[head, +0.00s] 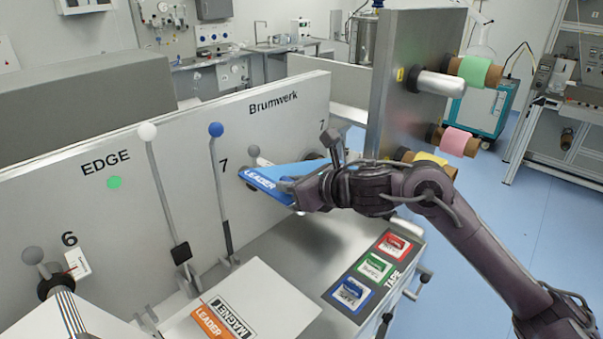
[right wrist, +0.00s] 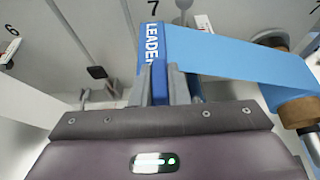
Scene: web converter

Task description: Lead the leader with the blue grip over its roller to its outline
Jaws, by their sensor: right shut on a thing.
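The blue leader (head: 263,185), a bar lettered LEADER, is held up in front of the pale machine panel (head: 290,105). My right gripper (head: 292,187) is shut on it. In the right wrist view the leader (right wrist: 154,45) stands between the two fingers (right wrist: 160,85), and a light blue web (right wrist: 230,55) runs from it to a brown-cored roll (right wrist: 296,105) at the right. I cannot make out a blue outline. My left gripper is not in view.
Levers with white (head: 147,131) and blue (head: 215,129) knobs stand left of the leader. Coloured rolls hang at right.

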